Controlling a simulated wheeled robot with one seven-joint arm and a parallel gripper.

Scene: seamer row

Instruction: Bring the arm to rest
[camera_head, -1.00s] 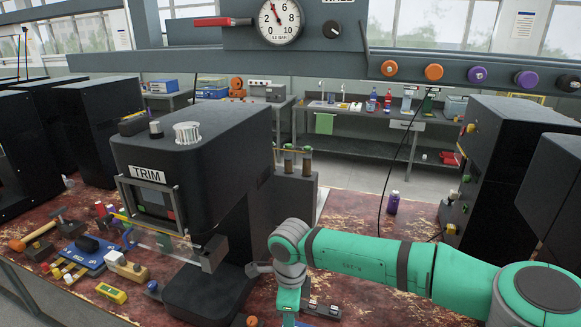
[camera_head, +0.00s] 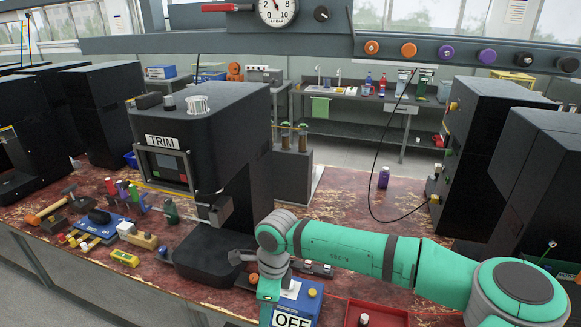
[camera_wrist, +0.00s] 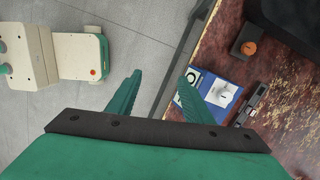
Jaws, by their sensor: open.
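My green arm reaches in from the lower right in the head view, and its bend (camera_head: 272,238) is over the front of the bench, right of the TRIM machine's foot. My gripper (camera_wrist: 158,92) shows in the wrist view with its two green fingers spread apart and nothing between them. Below it are grey floor and the bench edge. The jaws cannot be made out in the head view. In the head view this box, labelled OFF (camera_head: 293,318), is partly behind my arm.
The black TRIM machine (camera_head: 205,130) stands left of my arm. A red tray (camera_head: 385,307) lies at the front right. Black machines (camera_head: 482,145) stand at the right, with a hanging cable (camera_head: 372,190) nearby. A purple bottle (camera_head: 383,178) stands on the bench. Tools and small parts crowd the left.

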